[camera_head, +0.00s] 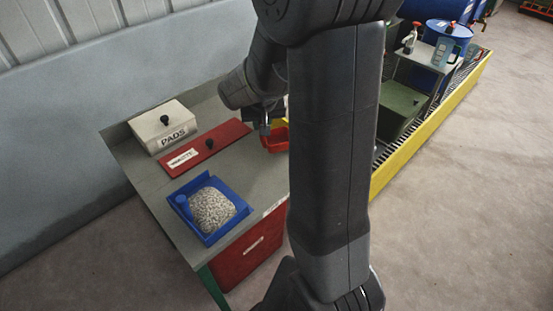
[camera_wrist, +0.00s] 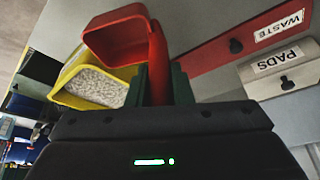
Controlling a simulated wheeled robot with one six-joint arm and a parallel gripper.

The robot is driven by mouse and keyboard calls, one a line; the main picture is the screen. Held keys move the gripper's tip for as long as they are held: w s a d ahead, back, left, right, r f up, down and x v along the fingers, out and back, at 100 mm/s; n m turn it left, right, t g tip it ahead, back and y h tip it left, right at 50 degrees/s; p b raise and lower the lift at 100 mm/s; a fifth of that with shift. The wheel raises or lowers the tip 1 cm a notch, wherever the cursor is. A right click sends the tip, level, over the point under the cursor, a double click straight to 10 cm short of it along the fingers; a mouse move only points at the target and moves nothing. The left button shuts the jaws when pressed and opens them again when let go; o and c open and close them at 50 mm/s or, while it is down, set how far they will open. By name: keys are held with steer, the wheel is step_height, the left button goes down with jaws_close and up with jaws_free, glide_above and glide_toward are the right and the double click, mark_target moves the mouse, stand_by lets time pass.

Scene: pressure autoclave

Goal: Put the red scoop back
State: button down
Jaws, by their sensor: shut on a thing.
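The red scoop (camera_wrist: 117,40) is in my gripper (camera_wrist: 160,85) in the wrist view. The fingers are shut on its upright red handle, and its open bowl points left. In the head view the scoop (camera_head: 275,140) shows below the gripper (camera_head: 265,128), at the bench's right side, partly hidden by my arm. A yellow bin (camera_wrist: 70,99) with pale granules (camera_wrist: 95,86) lies behind the scoop in the wrist view. Only a sliver of this bin (camera_head: 279,123) shows in the head view. I cannot tell whether scoop and bin touch.
A blue tray (camera_head: 207,240) heaped with pale granules stands at the bench's front. A red WASTE lid (camera_head: 215,140) and a cream PADS box (camera_head: 165,118) are to the left and back. A yellow-edged grating (camera_head: 420,125) with a blue drum (camera_head: 447,38) lies right.

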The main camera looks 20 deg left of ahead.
mark_target(263, 144)
step_height(263, 144, down, 5)
steer(key=shift+r, duration=0.1)
steer(key=shift+f+b, duration=0.45)
steer(key=shift+f, duration=1.9)
steer(key=shift+f+b, duration=0.25)
steer(key=shift+b, duration=0.05)
steer(key=c, duration=1.3)
jaws_free()
steer(key=shift+r, duration=0.1)
